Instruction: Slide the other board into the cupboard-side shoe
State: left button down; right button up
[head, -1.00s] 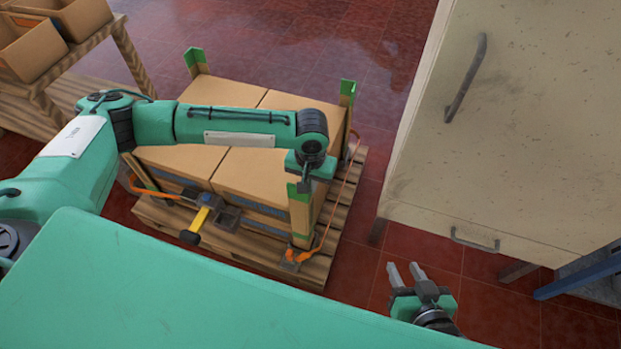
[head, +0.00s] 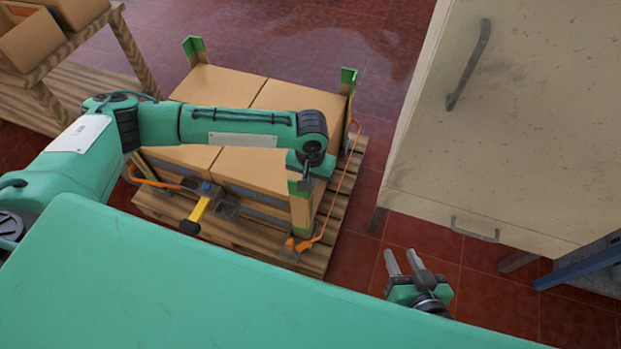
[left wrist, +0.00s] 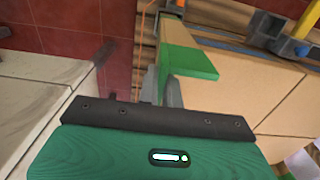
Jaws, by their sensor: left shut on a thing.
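My left gripper (head: 303,182) is shut on the green-topped end of a tan corner board (head: 301,214) at the pallet's near right corner, the corner towards the cupboard (head: 520,110). The board stands roughly upright against the boxes. Its green end (left wrist: 188,62) shows between my fingers in the left wrist view. Another green-topped board (head: 348,85) stands at the far right corner. My right gripper (head: 404,263) is open and empty, low over the floor.
Cardboard boxes (head: 262,172) fill the wooden pallet (head: 338,205). An orange strap runs along its right side. A yellow-handled tool (head: 201,212) sits at the front. A wooden rack (head: 95,85) stands at left. Red floor lies clear between pallet and cupboard.

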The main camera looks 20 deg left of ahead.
pick_arm(q)
jog(key=shift+f, duration=0.55)
dwell(0.4)
jog(key=c, duration=1.5)
grip_release()
